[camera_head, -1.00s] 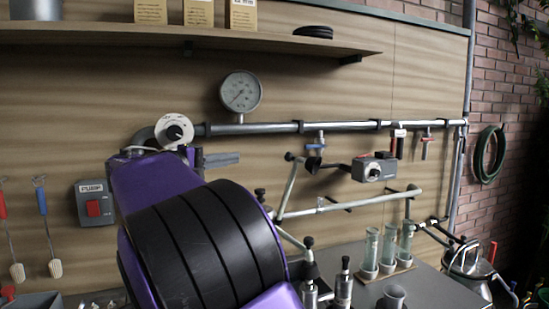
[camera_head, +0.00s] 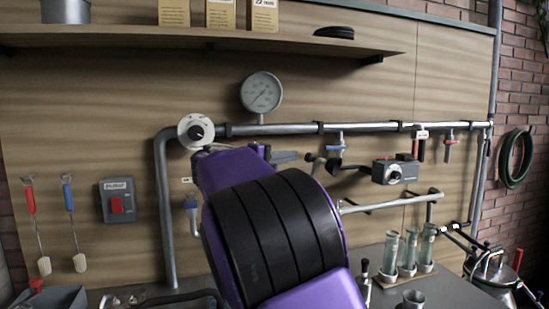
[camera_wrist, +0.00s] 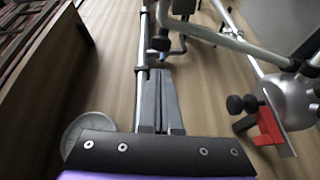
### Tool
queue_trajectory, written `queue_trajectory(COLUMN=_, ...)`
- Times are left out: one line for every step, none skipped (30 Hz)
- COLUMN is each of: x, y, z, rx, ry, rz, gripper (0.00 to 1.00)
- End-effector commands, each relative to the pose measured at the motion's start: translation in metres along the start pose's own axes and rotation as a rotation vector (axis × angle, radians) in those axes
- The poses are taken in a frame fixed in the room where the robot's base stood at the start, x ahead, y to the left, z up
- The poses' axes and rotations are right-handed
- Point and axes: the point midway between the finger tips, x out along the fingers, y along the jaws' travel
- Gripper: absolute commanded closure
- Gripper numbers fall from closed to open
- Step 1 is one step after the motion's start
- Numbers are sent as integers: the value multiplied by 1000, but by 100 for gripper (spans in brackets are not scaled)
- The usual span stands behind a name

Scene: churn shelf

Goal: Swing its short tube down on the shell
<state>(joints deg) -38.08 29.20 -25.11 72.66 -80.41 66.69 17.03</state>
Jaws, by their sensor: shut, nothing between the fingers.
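My gripper (camera_wrist: 158,76) has its two long grey fingers together and empty in the wrist view. Its fingertips (camera_head: 294,156) also show in the head view, in front of the wall below the pipe. A metal cylinder with a black top (camera_head: 366,283) stands on the bench, partly beside my arm; it may be the shell, but I cannot tell for sure. The short tube cannot be made out. In the wrist view, a silver body with black knobs (camera_wrist: 292,98) lies to the right of my fingers, apart from them. My arm hides part of the bench.
A pipe (camera_head: 365,127) crosses the wall, with a round gauge (camera_head: 262,92) above it and a grey box (camera_head: 395,172) below. A jointed metal bar (camera_head: 390,203) juts out at right. Glass tubes (camera_head: 409,248) stand on the bench. A shelf (camera_head: 210,38) runs overhead.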

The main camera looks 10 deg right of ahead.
Motion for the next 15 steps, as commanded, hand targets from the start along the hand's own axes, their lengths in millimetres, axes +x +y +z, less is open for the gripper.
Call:
queue_trajectory(x=1, y=-1, z=5, rx=-2, ry=0, rz=0, gripper=100)
queue_trajectory(x=2, y=-1, z=7, rx=-1, ry=1, rz=0, gripper=100)
queue_trajectory(x=2, y=-1, z=10, rx=-1, ry=1, rz=0, gripper=100)
queue_trajectory(x=2, y=-1, z=12, rx=-1, ry=1, rz=0, gripper=100)
queue_trajectory(x=3, y=-1, z=13, rx=-1, ry=1, rz=0, gripper=100)
queue_trajectory(x=3, y=-1, z=14, rx=0, ry=0, rz=0, gripper=100)
queue_trajectory(x=3, y=-1, z=14, rx=-1, ry=0, rz=0, gripper=100)
queue_trajectory(x=3, y=-1, z=15, rx=-1, ry=0, rz=0, gripper=100)
queue_trajectory(x=4, y=-1, z=15, rx=-1, ry=0, rz=0, gripper=100)
queue_trajectory(x=4, y=-1, z=15, rx=-1, ry=0, rz=0, gripper=100)
queue_trajectory(x=4, y=-1, z=15, rx=-1, ry=0, rz=0, gripper=100)
queue_trajectory(x=4, y=0, z=15, rx=-1, ry=0, rz=0, gripper=100)
queue_trajectory(x=4, y=0, z=15, rx=-1, ry=0, rz=0, gripper=100)
queue_trajectory(x=4, y=0, z=15, rx=-1, ry=0, rz=0, gripper=100)
queue_trajectory(x=4, y=0, z=15, rx=-1, ry=0, rz=0, gripper=100)
